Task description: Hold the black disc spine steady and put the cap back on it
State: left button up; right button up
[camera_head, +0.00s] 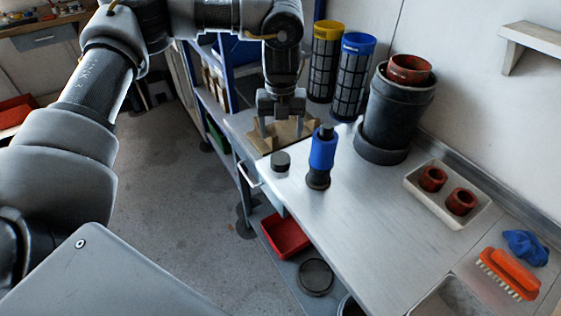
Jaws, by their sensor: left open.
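An upright post (322,158) with a blue middle and black ends stands on the metal bench near its left edge; it may be the disc spine, but I cannot tell for sure. A short black cylinder (280,161), which looks like the cap, sits on the bench just left of the post, apart from it. My left gripper (281,130) points down with its fingers apart and empty. In the picture it is above and behind the black cylinder, in front of a tan tray-like piece (262,141). My right gripper is out of view.
A large black housing (393,115) with a red-brown ring stands behind the post. Yellow-topped (325,60) and blue-topped (354,75) mesh cartridges stand at the back. A white tray (467,219) holds two red-brown rings. An orange brush (509,273) and blue cloth (526,247) lie right. The bench middle is clear.

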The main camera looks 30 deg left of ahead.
pick_arm(q)
send_over(280, 159)
jog(key=shift+d+f, duration=0.15)
jog(key=shift+f, duration=1.3)
jog(key=shift+d+f, duration=0.1)
jog(key=shift+f, duration=1.3)
jog(key=shift+a+f+p, duration=0.15)
jog(key=shift+f+p, duration=0.35)
jog(key=shift+f, duration=2.1)
jog(key=c, duration=0.9)
